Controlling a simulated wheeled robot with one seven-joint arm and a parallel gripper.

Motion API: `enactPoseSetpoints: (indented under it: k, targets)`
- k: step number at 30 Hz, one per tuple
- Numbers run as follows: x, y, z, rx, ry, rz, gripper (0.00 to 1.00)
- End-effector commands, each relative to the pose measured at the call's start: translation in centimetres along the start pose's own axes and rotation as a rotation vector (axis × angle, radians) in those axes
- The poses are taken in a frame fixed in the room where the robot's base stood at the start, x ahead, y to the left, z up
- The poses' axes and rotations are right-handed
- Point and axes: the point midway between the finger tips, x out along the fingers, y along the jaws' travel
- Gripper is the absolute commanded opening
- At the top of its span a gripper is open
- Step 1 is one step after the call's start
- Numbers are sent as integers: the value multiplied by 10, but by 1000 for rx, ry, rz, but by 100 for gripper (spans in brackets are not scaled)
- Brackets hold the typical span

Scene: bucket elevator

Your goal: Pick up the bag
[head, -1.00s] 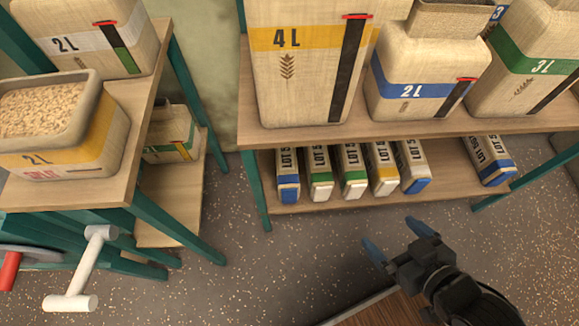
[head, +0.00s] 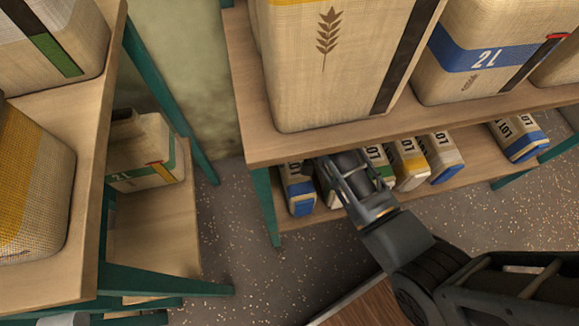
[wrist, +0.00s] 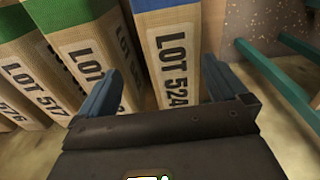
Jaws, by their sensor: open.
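Several upright narrow bags with LOT labels stand on the lower shelf. In the wrist view, the bag labelled LOT 524 (wrist: 170,45), with a blue band, shows between the two blue-grey fingers of my gripper (wrist: 158,88). The gripper is open, one finger to each side; I cannot tell whether either touches the bag. In the head view, the blue-banded bag at the left end (head: 299,197) stands beside my wrist. My fingertips are hidden there below the upper shelf edge. Green-banded bags (wrist: 38,72) stand to the left in the wrist view.
A wooden stand with a container (head: 145,160) is at the left. The speckled floor between is clear.

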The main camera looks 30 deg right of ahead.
Motion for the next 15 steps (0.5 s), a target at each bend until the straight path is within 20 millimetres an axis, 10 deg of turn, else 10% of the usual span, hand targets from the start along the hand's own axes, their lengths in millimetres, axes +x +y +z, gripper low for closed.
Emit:
enactPoseSetpoints:
  k: [15]
  targets:
    - [29, -14, -4, 10, -54, -5, 100]
